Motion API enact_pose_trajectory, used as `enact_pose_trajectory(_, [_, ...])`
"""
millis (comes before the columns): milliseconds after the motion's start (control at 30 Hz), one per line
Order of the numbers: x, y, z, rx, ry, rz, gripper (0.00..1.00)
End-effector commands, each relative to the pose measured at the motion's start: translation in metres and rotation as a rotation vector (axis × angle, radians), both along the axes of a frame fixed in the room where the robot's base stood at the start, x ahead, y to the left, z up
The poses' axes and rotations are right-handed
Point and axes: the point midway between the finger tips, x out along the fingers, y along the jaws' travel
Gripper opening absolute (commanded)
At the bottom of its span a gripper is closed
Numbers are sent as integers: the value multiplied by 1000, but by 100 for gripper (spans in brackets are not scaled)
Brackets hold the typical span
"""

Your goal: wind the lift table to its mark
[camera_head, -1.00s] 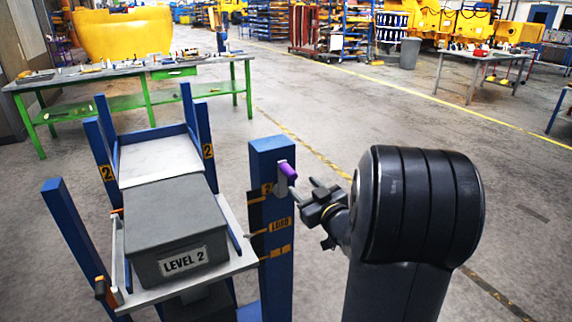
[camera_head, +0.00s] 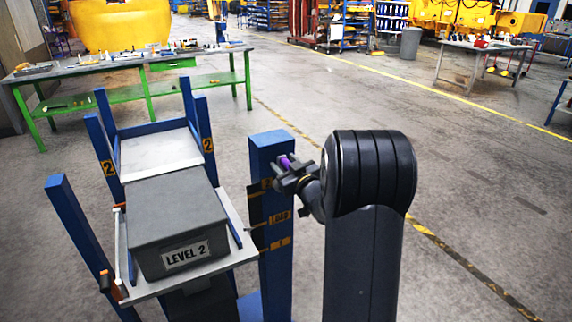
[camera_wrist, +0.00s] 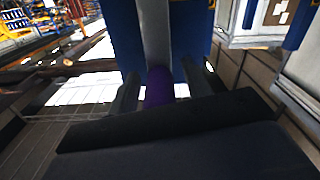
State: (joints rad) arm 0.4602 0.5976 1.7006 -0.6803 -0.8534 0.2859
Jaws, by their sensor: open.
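The lift table (camera_head: 150,291) is a pale platform between blue posts at the left. It carries a grey lidded box labelled LEVEL 2 (camera_head: 178,215). A blue post (camera_head: 272,152) to its right bears yellow marks and a LOAD label (camera_head: 280,217). The crank's purple handle (camera_head: 286,161) is at the top of this post, partly hidden by my gripper. My gripper (camera_head: 281,172) is open at the handle. In the wrist view the purple handle (camera_wrist: 159,86) lies between the two fingers, in front of a grey crank arm (camera_wrist: 155,35); whether they touch it I cannot tell.
A shelf bay with a pale top (camera_head: 158,154) and posts marked 2 stands behind the lift table. A green-legged workbench (camera_head: 120,66) stands further back. The floor right of my arm is clear, with a yellow-black line (camera_head: 450,255).

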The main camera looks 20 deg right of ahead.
Motion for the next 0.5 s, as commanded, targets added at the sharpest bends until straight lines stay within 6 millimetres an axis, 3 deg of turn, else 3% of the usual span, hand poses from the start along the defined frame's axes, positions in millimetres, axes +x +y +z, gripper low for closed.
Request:
enact_pose_trajectory(67, [0, 0, 0, 0, 0, 0, 46])
enact_pose_trajectory(500, [0, 0, 0, 0, 0, 0, 10])
